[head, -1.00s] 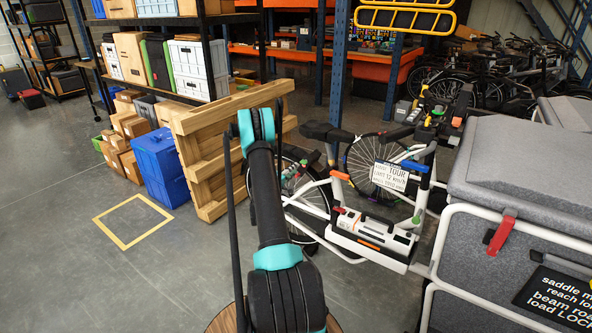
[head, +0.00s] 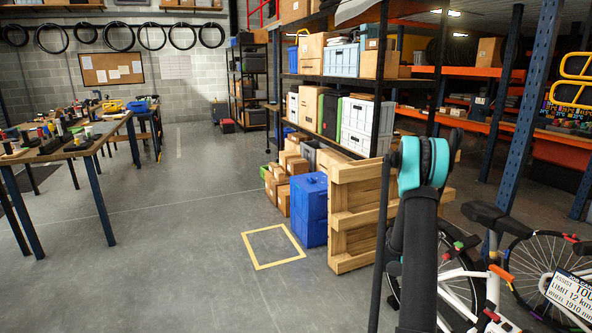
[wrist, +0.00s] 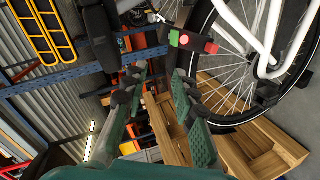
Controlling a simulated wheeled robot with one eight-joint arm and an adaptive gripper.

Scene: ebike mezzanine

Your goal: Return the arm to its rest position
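My arm (head: 420,235) rises at the right of the head view, with a teal joint (head: 423,163) at its top. It stands in front of the wooden pallet's right side and the white e-bike (head: 462,285). My gripper (wrist: 158,82) shows in the wrist view with its two green fingers apart and nothing between them. The gripper cannot be made out in the head view. Behind the fingers the wrist view shows the bike's wheel (wrist: 232,100) and the wooden pallet (wrist: 260,140); I cannot tell how near they are.
The wooden pallet (head: 345,222) leans upright beside blue bins (head: 309,210). A yellow floor square (head: 273,263) lies left of them on open grey floor. Workbenches (head: 62,147) stand at the left. Shelving (head: 350,80) and a blue post (head: 526,110) stand behind.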

